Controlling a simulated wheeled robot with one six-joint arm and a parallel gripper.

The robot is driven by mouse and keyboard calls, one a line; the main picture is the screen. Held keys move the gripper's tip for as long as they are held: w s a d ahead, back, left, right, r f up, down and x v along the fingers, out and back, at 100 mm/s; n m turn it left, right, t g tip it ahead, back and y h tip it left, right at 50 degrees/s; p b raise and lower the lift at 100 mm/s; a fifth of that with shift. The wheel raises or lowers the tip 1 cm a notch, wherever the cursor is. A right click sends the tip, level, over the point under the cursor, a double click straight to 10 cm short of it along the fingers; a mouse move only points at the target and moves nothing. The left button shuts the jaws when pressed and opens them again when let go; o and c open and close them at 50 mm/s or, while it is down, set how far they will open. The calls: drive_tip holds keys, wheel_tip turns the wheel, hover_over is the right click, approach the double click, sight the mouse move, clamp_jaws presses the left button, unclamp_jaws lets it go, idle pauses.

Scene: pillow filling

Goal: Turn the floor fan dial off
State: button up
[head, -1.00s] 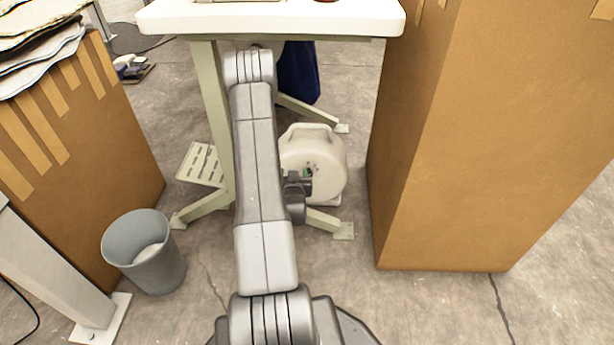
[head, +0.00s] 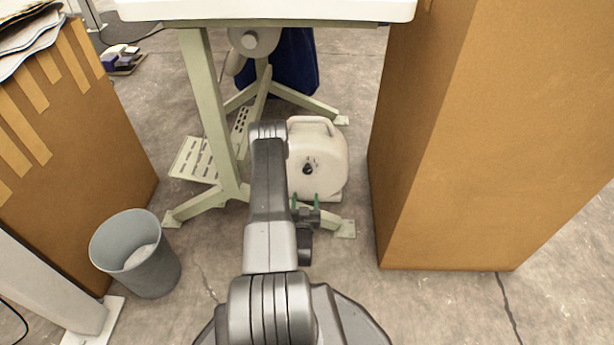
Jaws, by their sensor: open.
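The floor fan (head: 328,160) is a cream, rounded housing with a top handle, standing on the floor under the table. Its small dark dial (head: 308,168) shows on the face towards me; the setting is too small to read. My gripper (head: 305,198) has green-tipped fingers that are open and empty. It appears below the dial in the picture, in front of the fan's lower part, apart from the dial. My arm hides the fan's left edge.
A pale table (head: 270,10) stands over the fan on green metal legs (head: 213,110). A tall cardboard box (head: 480,150) closes the right side. Another box (head: 100,150) and a grey bin (head: 135,265) stand on the left. Floor between bin and right box is partly clear.

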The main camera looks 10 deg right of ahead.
sight(308, 172)
drive_tip(key=b+x, duration=0.3)
drive_tip(key=x, duration=0.9)
drive_tip(key=c, duration=1)
